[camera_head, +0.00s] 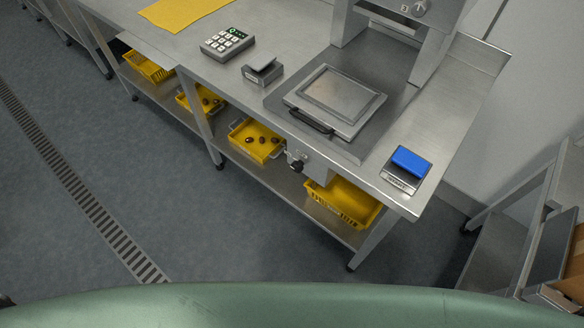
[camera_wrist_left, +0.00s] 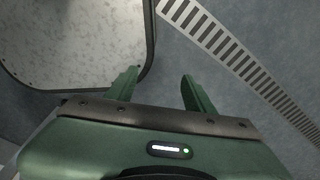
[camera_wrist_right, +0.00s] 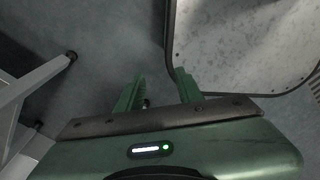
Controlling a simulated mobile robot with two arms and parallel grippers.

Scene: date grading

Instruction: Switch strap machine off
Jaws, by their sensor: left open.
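A steel machine stands at the right end of the steel bench in the head view. It has a flat framed plate (camera_head: 333,98) with a black handle, and an upright steel frame (camera_head: 396,22) with a round dial (camera_head: 419,8) behind it. A black knob (camera_head: 297,163) sits on a box at the bench front below the plate. I cannot tell which control is the strap machine's switch, or its state. My left gripper (camera_wrist_left: 157,75) is open and empty over the floor. My right gripper (camera_wrist_right: 160,74) is open and empty too. Neither shows in the head view.
A blue-topped device (camera_head: 408,164) lies at the bench's right corner. A keypad unit (camera_head: 227,43), small grey stand (camera_head: 263,70) and yellow mat (camera_head: 183,10) lie to the left. Yellow crates (camera_head: 342,203) stand on the lower shelf. A cart with a cardboard box (camera_head: 567,285) stands right. Floor before the bench is clear.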

